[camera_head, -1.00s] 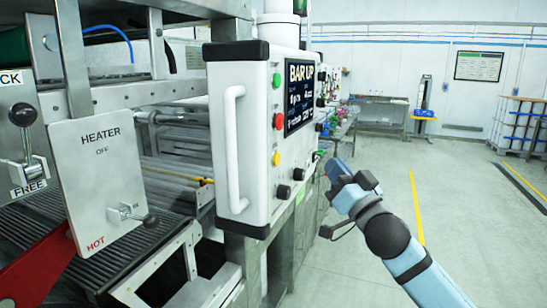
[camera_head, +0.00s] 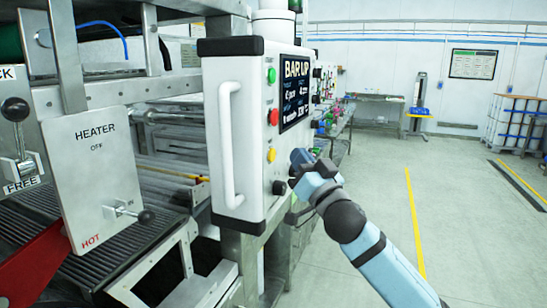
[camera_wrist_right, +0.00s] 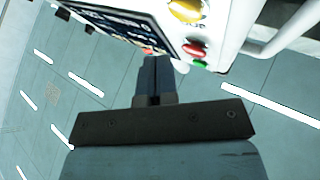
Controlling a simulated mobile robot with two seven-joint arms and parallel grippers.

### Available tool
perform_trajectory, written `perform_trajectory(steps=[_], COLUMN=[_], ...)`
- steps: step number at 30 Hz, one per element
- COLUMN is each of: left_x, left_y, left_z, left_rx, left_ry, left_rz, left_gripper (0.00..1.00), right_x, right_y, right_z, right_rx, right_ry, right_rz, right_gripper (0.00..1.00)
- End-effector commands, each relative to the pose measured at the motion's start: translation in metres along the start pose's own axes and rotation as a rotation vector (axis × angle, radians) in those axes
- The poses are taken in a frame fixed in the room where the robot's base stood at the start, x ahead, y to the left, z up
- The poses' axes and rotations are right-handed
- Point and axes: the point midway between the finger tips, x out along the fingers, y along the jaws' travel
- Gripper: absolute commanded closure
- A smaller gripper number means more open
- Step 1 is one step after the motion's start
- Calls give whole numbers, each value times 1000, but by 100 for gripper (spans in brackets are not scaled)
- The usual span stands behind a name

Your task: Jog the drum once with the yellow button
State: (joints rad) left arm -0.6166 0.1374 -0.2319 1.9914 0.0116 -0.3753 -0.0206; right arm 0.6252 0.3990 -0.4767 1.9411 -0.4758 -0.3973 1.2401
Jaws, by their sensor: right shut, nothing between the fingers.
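The yellow button (camera_head: 271,155) is the lowest of three coloured buttons on the white control box, below the red and green ones. It also shows in the right wrist view (camera_wrist_right: 186,10) at the top, large and near. My right gripper (camera_head: 297,157) is shut and empty, just right of the yellow button in the head view and in front of the panel. In the right wrist view its closed fingers (camera_wrist_right: 154,68) point at the panel's edge, below and left of the yellow button. I cannot tell any contact. The drum is not clearly visible. My left gripper is out of view.
The control box has a red button (camera_head: 273,117), a green button (camera_head: 271,76), a display (camera_head: 295,92) and a black knob (camera_head: 279,187). A white handle (camera_head: 228,145) stands out at its left. A heater plate (camera_head: 97,175) and lever (camera_head: 17,120) are further left.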

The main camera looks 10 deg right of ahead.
Motion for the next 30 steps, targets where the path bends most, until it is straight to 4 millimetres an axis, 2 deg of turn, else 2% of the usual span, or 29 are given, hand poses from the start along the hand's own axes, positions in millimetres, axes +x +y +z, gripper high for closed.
perform_trajectory(steps=[9, 30], left_x=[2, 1], left_y=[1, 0], left_z=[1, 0], left_rx=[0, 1], left_ry=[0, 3], left_rz=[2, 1], left_gripper=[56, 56], right_x=[14, 14], right_y=[-11, -11], right_z=[10, 11], right_rx=[2, 2], right_ry=[0, 0], right_rz=[-1, -1], right_gripper=[100, 100])
